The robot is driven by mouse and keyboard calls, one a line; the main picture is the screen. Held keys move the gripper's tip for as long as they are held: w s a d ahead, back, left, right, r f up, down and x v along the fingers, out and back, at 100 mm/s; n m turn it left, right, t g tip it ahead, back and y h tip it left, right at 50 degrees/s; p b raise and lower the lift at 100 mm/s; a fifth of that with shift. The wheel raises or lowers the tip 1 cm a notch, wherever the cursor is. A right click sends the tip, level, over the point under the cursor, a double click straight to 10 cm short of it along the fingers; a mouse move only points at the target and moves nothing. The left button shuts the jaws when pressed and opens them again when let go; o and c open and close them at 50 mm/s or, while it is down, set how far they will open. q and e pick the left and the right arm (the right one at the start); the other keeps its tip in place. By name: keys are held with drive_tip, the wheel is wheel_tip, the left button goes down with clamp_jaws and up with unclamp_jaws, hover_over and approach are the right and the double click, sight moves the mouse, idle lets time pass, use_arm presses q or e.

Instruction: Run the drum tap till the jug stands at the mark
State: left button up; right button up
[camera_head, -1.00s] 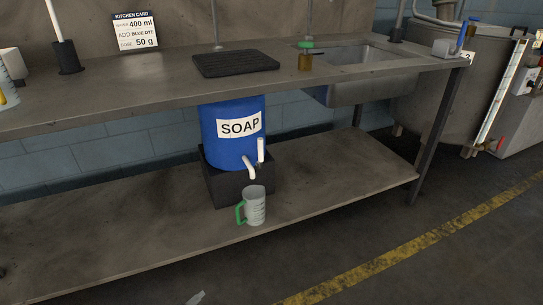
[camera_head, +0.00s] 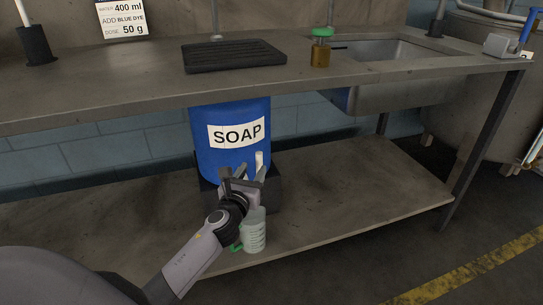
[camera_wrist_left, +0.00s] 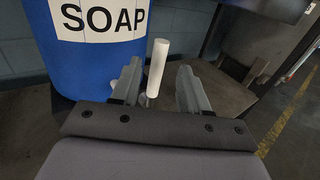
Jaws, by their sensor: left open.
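The blue soap drum (camera_head: 228,158) stands on a dark block (camera_head: 272,193) on the lower shelf. Its white upright tap lever (camera_head: 260,161) shows beside my left gripper (camera_head: 243,172). In the left wrist view the lever (camera_wrist_left: 158,66) stands between the two open fingers of that gripper (camera_wrist_left: 160,82), with gaps on both sides. The clear jug (camera_head: 255,232) with a green handle (camera_head: 236,247) stands upright on the shelf under the tap, partly behind my left gripper. The spout is hidden behind the gripper. The liquid level in the jug is too small to tell. My right gripper is not in view.
The worktop (camera_head: 130,85) overhangs the drum. It carries a black mat (camera_head: 235,55), an amber bottle with a green cap (camera_head: 320,52) and a card (camera_head: 122,19). A sink (camera_head: 378,52) is set in at the right. The lower shelf (camera_head: 350,185) is clear right of the jug.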

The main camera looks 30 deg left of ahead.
sight(258, 161)
use_arm(q)
drive_tip(key=shift+w+a, duration=0.25)
drive_tip(key=shift+w, duration=0.4)
drive_tip(key=b+x, duration=0.1)
drive_tip(key=x, duration=0.3)
drive_tip(key=shift+w+b, duration=0.1)
drive_tip(key=shift+b, duration=0.25)
drive_tip(key=shift+w+a, duration=0.15)
drive_tip(key=shift+w, duration=0.45)
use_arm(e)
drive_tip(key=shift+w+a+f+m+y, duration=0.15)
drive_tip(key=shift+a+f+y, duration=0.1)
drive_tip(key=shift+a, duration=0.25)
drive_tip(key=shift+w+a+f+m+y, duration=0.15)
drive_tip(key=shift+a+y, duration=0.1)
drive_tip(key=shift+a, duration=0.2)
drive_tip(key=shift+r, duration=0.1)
use_arm(q)
clamp_jaws()
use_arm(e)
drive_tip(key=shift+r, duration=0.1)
